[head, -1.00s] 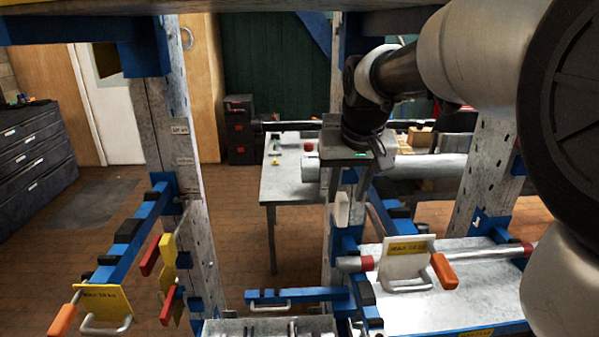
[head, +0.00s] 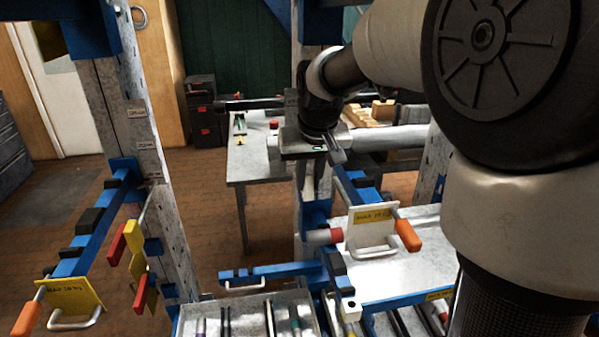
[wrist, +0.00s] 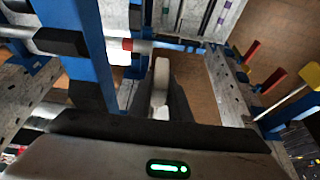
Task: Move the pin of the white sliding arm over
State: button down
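The white plate with a yellow label (head: 372,228), which looks like the white sliding arm, hangs on the blue frame at centre right in the head view. It has a white loop handle below and an orange grip (head: 408,235) at its right side; I cannot make out its pin clearly. My gripper (head: 338,154) is up and left of this plate, apart from it, in front of the perforated post.
A blue arm with a yellow plate (head: 72,298) and another orange grip stands at the left. Red and yellow handles (head: 134,240) hang on the left post. A blue crossbar (head: 262,273) and a tray of tools (head: 208,312) lie below. Open floor shows between the posts.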

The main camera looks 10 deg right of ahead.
aim_at(313, 188)
jog(key=shift+s+b, duration=0.5)
jog(key=shift+s, duration=1.65)
jog(key=c, duration=1.6)
grip_release()
jog(key=shift+s, duration=0.15)
jog(key=shift+c, duration=0.2)
jog(key=shift+r, duration=0.3)
jog(key=p+v, duration=0.1)
jog(key=v, duration=1.6)
jog(key=shift+f, duration=0.15)
